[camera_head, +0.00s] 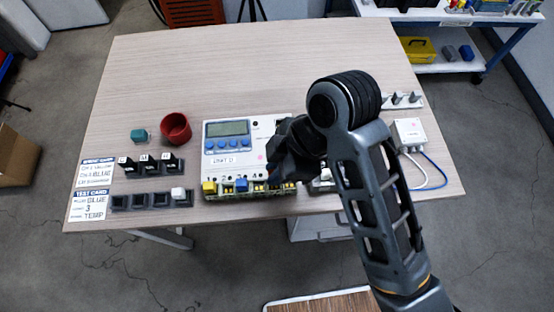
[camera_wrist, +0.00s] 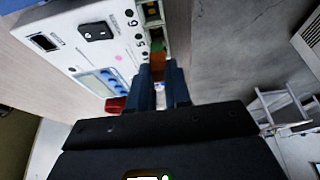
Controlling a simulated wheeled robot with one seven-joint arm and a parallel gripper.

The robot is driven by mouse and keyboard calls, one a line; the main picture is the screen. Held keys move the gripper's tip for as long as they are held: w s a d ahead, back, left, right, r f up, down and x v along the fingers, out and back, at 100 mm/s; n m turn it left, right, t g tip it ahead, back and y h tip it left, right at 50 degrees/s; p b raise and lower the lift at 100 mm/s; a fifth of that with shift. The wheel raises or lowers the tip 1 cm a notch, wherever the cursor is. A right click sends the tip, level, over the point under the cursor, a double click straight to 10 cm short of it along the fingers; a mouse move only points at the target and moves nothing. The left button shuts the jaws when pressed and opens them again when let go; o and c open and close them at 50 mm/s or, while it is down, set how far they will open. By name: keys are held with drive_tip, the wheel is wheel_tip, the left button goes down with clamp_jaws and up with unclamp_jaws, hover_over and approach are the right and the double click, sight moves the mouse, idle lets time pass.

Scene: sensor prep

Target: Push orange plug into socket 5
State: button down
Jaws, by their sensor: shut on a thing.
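The white device labelled unit D (camera_head: 218,166) stands on the table with a grey screen and blue buttons. A row of sockets runs along its front edge, with yellow and blue plugs in the left part. In the wrist view, my gripper (camera_wrist: 163,78) is shut on the orange plug (camera_wrist: 158,61), which shows between the fingertips. The plug is at the socket row beside the printed 5; socket 5 (camera_wrist: 156,44) is partly hidden by it. I cannot tell how deep the plug sits. In the head view, my gripper (camera_head: 283,168) covers the device's right part.
Black holders (camera_head: 152,200) and cards (camera_head: 95,175) lie at the left front. A white box with cables (camera_head: 409,133) is at the right. The back of the table is clear.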

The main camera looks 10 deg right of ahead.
drive_tip(key=shift+f, duration=0.35)
drive_tip(key=shift+f, duration=1.3)
idle(3.4)
drive_tip(key=c, duration=0.8)
unclamp_jaws()
drive_tip(key=shift+r, duration=0.1)
